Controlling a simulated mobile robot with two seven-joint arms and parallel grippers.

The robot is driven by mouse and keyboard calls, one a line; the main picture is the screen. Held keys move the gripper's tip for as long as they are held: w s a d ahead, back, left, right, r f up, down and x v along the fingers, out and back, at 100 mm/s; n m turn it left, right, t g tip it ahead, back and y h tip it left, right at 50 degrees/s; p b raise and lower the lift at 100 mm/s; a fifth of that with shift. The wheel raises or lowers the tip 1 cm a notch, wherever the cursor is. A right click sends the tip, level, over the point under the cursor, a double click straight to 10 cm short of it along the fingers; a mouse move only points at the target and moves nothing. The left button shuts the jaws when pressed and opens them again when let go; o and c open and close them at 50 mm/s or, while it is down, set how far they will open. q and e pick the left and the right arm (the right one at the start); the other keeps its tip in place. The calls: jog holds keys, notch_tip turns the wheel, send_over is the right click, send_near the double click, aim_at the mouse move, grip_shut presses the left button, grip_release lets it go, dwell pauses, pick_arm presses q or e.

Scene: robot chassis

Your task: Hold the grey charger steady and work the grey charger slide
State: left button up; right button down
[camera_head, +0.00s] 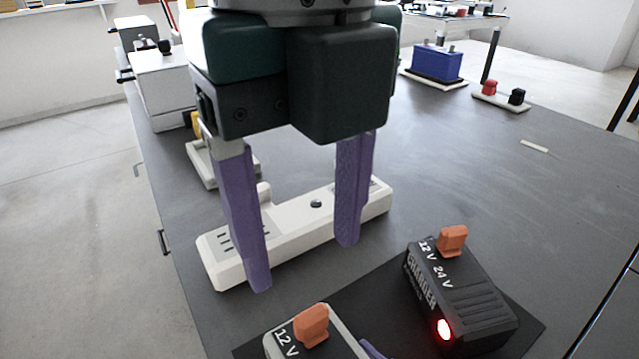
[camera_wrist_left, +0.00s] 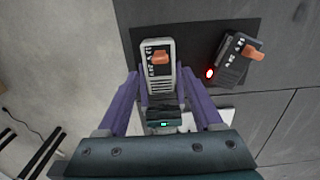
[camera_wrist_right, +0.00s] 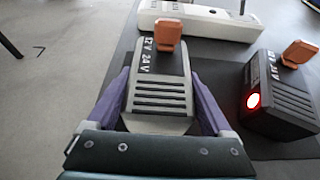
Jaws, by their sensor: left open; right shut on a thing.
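The grey charger (camera_head: 345,346) is at the bottom of the head view, partly cut off. Its orange slide (camera_head: 312,324) stands up beside the 12 V label. In the right wrist view the charger (camera_wrist_right: 158,97) lies between the fingers of my right gripper (camera_wrist_right: 158,78), which is shut on its sides; the slide (camera_wrist_right: 168,35) is at the far end, clear of the fingers. My left gripper (camera_head: 304,266) is open and empty, above and apart from the charger. In the left wrist view the charger (camera_wrist_left: 165,80) and slide (camera_wrist_left: 160,57) show beyond the left fingers.
A black charger (camera_head: 470,310) with a lit red lamp and orange slide (camera_head: 453,240) stands to the right on a dark mat (camera_head: 528,325). A white power strip (camera_head: 300,228) lies behind the left fingers. A blue box (camera_head: 437,63) stands farther back. The table's right middle is mostly clear.

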pick_arm(q)
notch_tip(320, 180, up, 4)
jog(key=shift+r, duration=0.1)
dwell(0.4)
pick_arm(e)
grip_release()
